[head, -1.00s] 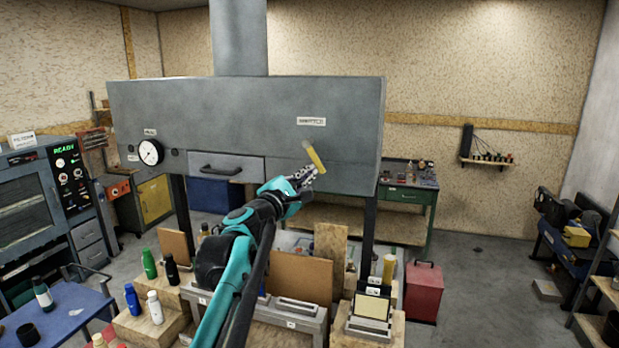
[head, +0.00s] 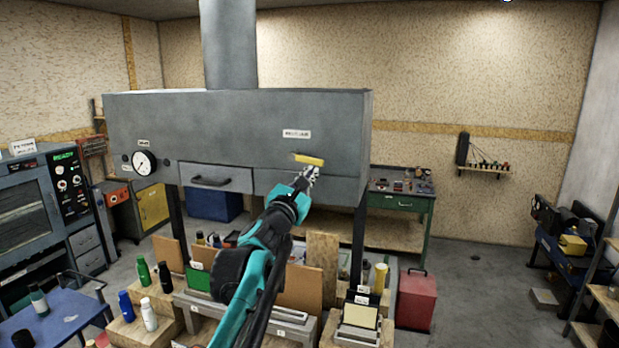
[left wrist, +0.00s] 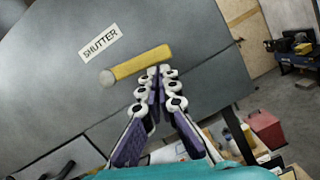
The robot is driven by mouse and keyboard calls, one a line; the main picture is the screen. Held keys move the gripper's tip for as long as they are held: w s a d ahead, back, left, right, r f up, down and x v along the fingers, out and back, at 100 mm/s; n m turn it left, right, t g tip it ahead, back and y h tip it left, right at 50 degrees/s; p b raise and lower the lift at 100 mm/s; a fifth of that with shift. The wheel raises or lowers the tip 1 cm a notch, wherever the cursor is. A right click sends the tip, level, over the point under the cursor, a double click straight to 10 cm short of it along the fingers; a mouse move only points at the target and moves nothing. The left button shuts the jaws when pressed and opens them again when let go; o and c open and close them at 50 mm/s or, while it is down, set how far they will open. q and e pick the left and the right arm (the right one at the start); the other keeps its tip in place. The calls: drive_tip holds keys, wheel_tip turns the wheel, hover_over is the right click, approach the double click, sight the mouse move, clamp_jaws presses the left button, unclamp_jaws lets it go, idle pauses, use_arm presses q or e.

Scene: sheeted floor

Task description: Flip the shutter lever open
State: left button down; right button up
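The shutter lever (head: 309,160) is a yellow bar on the front of the grey hood, below a small white label. It lies nearly level, sloping slightly down to the right. The left wrist view shows the lever (left wrist: 142,62) with a round grey pivot (left wrist: 107,78) at its left end, under the "SHUTTER" label (left wrist: 100,42). My left gripper (head: 312,172) is just below the lever's right part. In the left wrist view its fingertips (left wrist: 161,71) are together, at the lever's lower edge, with nothing between them. Contact cannot be told for certain. My right gripper is out of view.
The grey hood (head: 230,120) carries a gauge (head: 144,162) and a drawer (head: 215,178). Below are bottles, boards and boxes, and a red box (head: 416,300) on the floor. A green workbench (head: 400,202) stands behind.

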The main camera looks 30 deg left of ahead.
use_arm(q)
drive_tip(key=shift+w+d+r, duration=0.1)
drive_tip(key=shift+d+r, duration=0.15)
drive_tip(key=shift+r, duration=0.1)
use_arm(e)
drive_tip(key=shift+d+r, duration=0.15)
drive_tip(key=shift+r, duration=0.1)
use_arm(q)
drive_tip(key=shift+r, duration=0.1)
